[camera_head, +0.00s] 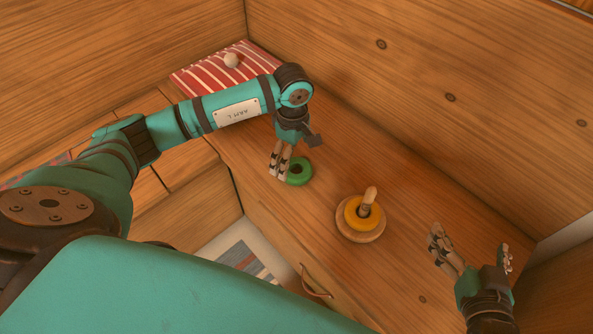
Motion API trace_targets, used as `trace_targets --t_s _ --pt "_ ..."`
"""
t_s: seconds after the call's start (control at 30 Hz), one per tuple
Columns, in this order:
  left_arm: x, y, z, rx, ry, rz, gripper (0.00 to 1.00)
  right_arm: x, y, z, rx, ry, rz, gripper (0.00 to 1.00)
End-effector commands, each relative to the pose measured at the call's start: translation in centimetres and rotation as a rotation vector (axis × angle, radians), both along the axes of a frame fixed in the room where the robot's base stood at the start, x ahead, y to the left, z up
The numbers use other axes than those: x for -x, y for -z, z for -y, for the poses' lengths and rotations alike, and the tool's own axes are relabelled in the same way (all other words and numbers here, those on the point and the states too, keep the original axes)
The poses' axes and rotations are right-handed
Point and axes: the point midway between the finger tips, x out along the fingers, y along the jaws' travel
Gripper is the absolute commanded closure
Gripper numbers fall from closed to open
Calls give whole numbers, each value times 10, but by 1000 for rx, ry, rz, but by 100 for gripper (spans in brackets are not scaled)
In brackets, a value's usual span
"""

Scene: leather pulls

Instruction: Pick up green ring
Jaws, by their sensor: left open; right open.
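The green ring (303,171) lies flat on the wooden counter, left of the ring stacker. My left gripper (279,174) is open and points down at the ring's left side. Its fingers cover part of the ring's left edge; I cannot tell whether they touch it. The stacker has a round wooden base (361,236) and an upright peg (370,195) with a yellow ring (352,214) around it. My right gripper (471,250) is open and empty at the lower right, apart from the stacker.
A red striped cloth (197,80) with a small pale ball (231,60) on it lies at the back left. Wooden walls border the counter. A drawer front with a leather pull (316,284) is below its front edge. A striped rug (247,262) lies on the floor.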

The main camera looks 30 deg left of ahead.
Motion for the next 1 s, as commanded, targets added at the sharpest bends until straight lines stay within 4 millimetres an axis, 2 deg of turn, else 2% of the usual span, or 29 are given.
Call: trace_targets --t_s 0.2,0.4,0.7,1.0 --pt "1 30 1 1 0 -4 0 -15 -32 -9 -50 -13 204 0" --pt "0 46 1 1 -1 -2 0 -20 -58 -14 -84 -22 340 0" --pt "0 48 1 0 0 -1 1 -20 -63 -15 -89 -23 360 0" --pt "0 48 1 0 0 -1 41 -20 -63 -15 -89 -23 359 0"
